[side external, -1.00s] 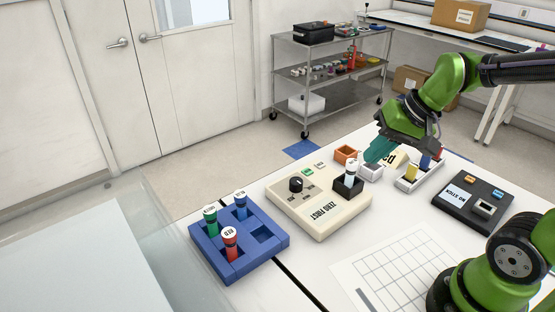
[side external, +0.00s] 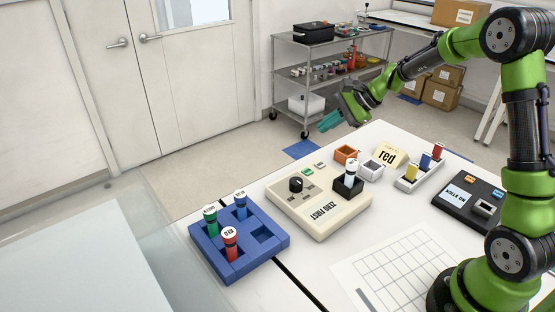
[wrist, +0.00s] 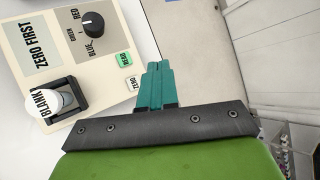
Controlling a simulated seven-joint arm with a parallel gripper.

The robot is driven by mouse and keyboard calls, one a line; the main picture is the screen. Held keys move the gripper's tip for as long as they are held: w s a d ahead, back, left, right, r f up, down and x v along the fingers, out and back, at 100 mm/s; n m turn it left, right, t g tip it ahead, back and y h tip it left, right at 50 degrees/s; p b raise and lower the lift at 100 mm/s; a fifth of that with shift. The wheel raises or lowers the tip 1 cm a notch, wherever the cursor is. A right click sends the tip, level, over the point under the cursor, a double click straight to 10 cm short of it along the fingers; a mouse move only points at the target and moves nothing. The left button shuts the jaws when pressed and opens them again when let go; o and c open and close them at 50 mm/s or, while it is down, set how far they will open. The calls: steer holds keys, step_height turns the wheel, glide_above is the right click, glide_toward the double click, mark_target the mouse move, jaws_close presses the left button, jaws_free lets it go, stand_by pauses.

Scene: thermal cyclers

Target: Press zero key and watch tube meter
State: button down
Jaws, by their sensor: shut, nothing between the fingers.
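The beige meter (side external: 318,208), marked ZERO FIRST, lies on the table and also shows in the wrist view (wrist: 62,62). Its white ZERO key (wrist: 132,82) sits beside the green READ key (wrist: 124,58) near the meter's edge. A black knob (wrist: 92,24) has RED, GREEN and BLUE marks around it. A white-capped tube labelled BLANK (wrist: 46,101) stands in the meter's black socket (wrist: 72,92). My gripper (side external: 322,127) is shut and empty, above and beyond the meter's key end. In the wrist view its teal fingertips (wrist: 158,66) appear just right of the keys, apart from them.
A blue rack (side external: 275,245) holds green, blue and red tubes. A grid sheet (side external: 400,262) lies in front.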

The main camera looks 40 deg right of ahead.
mark_target(323, 165)
steer(key=shift+f, duration=0.15)
steer(key=shift+f, duration=4.25)
steer(key=shift+f, duration=0.1)
steer(key=shift+f, duration=0.35)
steer(key=shift+f, duration=0.4)
steer(key=shift+r, duration=0.85)
steer(key=shift+r, duration=2.5)
